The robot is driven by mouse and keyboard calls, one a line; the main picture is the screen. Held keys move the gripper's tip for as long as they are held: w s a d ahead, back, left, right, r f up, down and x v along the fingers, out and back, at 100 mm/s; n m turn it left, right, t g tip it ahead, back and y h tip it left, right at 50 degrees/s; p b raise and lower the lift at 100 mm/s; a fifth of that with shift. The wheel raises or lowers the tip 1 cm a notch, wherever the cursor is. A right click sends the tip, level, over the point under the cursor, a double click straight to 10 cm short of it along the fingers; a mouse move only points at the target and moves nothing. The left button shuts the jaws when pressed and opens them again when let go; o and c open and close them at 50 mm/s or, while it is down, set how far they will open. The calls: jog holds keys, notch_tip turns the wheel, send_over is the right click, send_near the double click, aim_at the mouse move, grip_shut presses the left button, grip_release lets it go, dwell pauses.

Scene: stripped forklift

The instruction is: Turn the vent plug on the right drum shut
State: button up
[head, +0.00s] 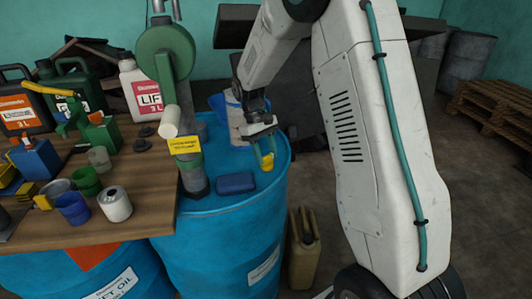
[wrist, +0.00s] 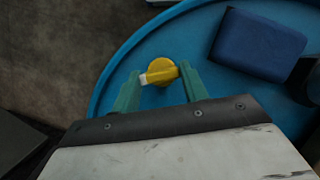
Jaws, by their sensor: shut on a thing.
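The right drum (head: 235,240) is blue and stands at the right end of the bench; its top and rim (wrist: 120,55) fill much of the wrist view. The yellow vent plug (wrist: 161,70) is on the drum top near its edge, and it also shows in the head view (head: 267,162). A small white piece shows at the plug's left side. My gripper (wrist: 159,74) has its green fingers on either side of the plug, shut on it from above. The fingers partly hide the plug in the head view.
A dark blue block (head: 236,183) lies on the drum top beside the plug, also in the wrist view (wrist: 258,45). A green hand pump (head: 166,60) with a yellow tag rises from the drum. The wooden bench (head: 150,190) with cans and bottles is left. A tan jerrycan (head: 303,245) stands on the floor.

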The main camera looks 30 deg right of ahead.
jog(key=m+y, duration=0.2)
jog(key=m, duration=0.3)
jog(key=shift+d+m, duration=0.15)
jog(key=shift+m, duration=0.15)
dwell(0.4)
jog(key=o, duration=1)
jog(key=v, duration=0.7)
jog(key=shift+d+r, duration=0.15)
jog(key=shift+r, duration=0.25)
